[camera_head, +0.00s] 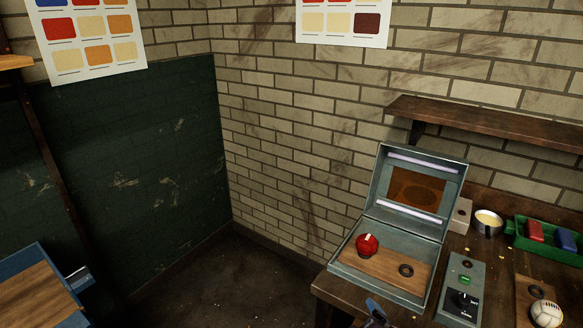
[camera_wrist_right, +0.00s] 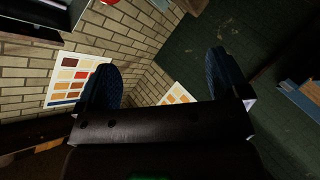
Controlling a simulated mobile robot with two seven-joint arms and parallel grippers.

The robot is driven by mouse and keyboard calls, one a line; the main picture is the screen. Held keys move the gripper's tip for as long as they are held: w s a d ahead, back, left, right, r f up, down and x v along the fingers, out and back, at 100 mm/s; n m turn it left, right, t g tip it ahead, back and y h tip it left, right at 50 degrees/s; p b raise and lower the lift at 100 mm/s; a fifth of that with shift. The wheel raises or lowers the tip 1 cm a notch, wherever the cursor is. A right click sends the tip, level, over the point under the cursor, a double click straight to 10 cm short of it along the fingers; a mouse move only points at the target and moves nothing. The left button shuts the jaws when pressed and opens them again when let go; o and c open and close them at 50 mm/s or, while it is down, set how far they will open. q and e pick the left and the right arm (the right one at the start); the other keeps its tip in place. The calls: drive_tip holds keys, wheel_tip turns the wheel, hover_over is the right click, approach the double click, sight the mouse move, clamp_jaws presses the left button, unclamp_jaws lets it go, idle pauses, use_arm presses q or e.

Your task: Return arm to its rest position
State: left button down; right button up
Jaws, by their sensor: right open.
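A red ball (camera_head: 367,245) with a small pale mark on top sits on the left of a wooden board (camera_head: 388,269) inside an open grey-green case. A dark ring (camera_head: 406,270) lies empty on the board's right. A white panelled ball (camera_head: 546,313) rests at the lower right on the bench. My right gripper (camera_wrist_right: 165,78) is open and empty in the wrist view, its dark blue pads wide apart. A bit of it appears to show at the bottom edge of the head view (camera_head: 376,313), in front of the case. My left gripper is not in view.
The case's raised lid (camera_head: 457,190) holds two light tubes. A control box (camera_head: 463,288), a metal cup (camera_head: 487,223) and a green tray (camera_head: 520,240) stand to the right. A wooden shelf (camera_head: 490,122) juts above. A blue-edged table (camera_head: 30,290) stands lower left; the floor between is clear.

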drive_tip(key=s+d+f+m+g, duration=0.2)
drive_tip(key=s+d+f+m, duration=0.7)
drive_tip(key=s+d, duration=0.4)
drive_tip(key=shift+s+d+f+h, duration=0.3)
drive_tip(key=shift+s+d+f, duration=0.1)
drive_tip(key=shift+s+f, duration=0.35)
